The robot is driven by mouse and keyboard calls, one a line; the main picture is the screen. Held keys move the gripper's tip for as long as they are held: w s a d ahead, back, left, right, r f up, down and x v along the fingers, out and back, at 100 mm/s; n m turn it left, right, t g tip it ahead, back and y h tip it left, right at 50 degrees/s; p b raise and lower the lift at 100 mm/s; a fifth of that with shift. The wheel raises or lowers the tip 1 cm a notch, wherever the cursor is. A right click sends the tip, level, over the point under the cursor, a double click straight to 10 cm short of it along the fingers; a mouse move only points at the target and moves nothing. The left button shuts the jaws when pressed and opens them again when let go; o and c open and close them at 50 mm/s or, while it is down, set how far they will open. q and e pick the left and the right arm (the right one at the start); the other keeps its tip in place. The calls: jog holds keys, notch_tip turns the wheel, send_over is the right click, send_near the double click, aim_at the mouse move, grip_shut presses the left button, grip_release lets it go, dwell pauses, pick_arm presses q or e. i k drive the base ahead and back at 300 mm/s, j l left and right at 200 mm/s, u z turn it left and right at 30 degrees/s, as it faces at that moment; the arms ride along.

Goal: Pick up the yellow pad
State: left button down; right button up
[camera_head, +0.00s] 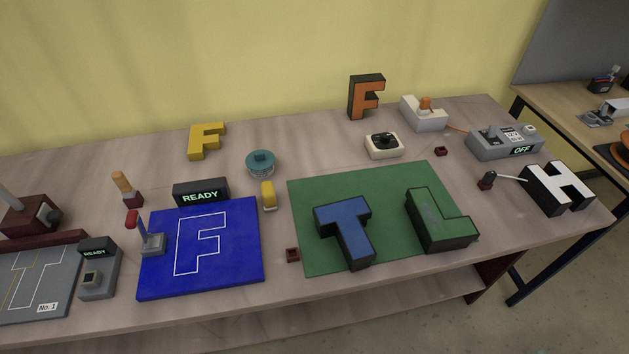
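A small yellow piece with a pale lower end (268,195) stands on the table between the blue board and the green mat. It is the thing most like a yellow pad, but it is too small to tell for sure. Neither of my grippers is in view, and nothing is held in the picture.
The blue board (245,270) with an F outline and a READY display (201,193) lie left of the yellow piece. A teal round object (260,162) is behind it. The green mat (300,210) bears blue T (345,227) and green L (437,222) blocks.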

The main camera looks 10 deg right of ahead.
aim_at(269, 195)
jog(key=j, duration=0.8)
jog(key=k+j+z, duration=0.15)
jog(key=j, duration=0.6)
